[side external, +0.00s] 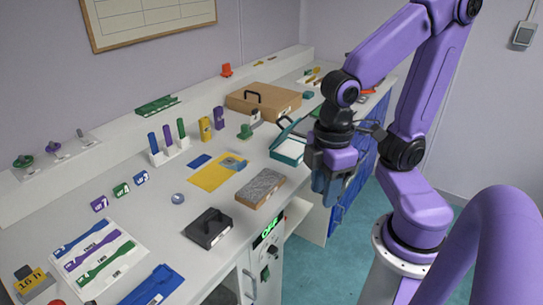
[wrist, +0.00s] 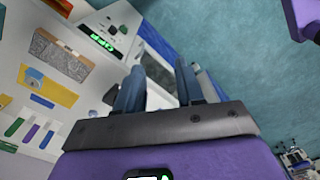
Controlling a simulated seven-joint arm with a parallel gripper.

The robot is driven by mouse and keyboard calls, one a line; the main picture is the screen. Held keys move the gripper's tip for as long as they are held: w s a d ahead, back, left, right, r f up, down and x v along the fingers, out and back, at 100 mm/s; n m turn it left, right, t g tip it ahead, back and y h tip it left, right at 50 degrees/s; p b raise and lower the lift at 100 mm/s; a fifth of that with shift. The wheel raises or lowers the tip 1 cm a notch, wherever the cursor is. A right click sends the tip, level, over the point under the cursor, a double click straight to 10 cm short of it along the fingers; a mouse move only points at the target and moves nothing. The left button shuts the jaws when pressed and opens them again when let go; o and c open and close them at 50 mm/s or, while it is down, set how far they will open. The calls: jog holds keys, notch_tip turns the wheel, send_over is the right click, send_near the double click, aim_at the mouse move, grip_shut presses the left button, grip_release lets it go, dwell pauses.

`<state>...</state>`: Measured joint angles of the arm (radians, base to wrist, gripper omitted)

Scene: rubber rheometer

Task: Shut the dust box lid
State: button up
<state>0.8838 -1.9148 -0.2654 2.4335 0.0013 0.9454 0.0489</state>
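An open teal box (side external: 289,151) with a pale inside, which looks like the dust box, sits near the bench's right front edge in the side view. Its teal lid (side external: 291,125) stands raised and tilted at the back. My gripper (side external: 329,198) hangs just right of the box, fingers pointing down, apart from the lid as far as I can tell. In the wrist view my two fingers (wrist: 160,85) are spread with nothing between them. I cannot make out the box in the wrist view.
A brown handled box (side external: 263,101) stands behind the teal box. A yellow sheet (side external: 216,173) lies to the left. Open floor (side external: 305,266) lies in front of the bench.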

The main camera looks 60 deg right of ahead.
jog(key=w+r+m, duration=0.3)
jog(key=w+m, duration=0.1)
jog(key=w, duration=0.4)
jog(key=w+r+m, duration=0.2)
jog(key=w+m, duration=0.3)
jog(key=w, duration=0.2)
jog(key=w+d+r+m, duration=0.3)
jog(key=w+d+m, duration=0.45)
jog(key=w, duration=0.45)
jog(key=w+d+r+m, duration=0.1)
jog(key=w+d+m, duration=0.35)
jog(key=d, duration=0.95)
jog(key=w+d+r+m, duration=0.1)
jog(key=d+m, duration=0.7)
jog(key=d, duration=0.6)
notch_tip(320, 180, down, 17)
jog(key=shift+a+f, duration=0.1)
jog(key=shift+f, duration=0.05)
grip_shut()
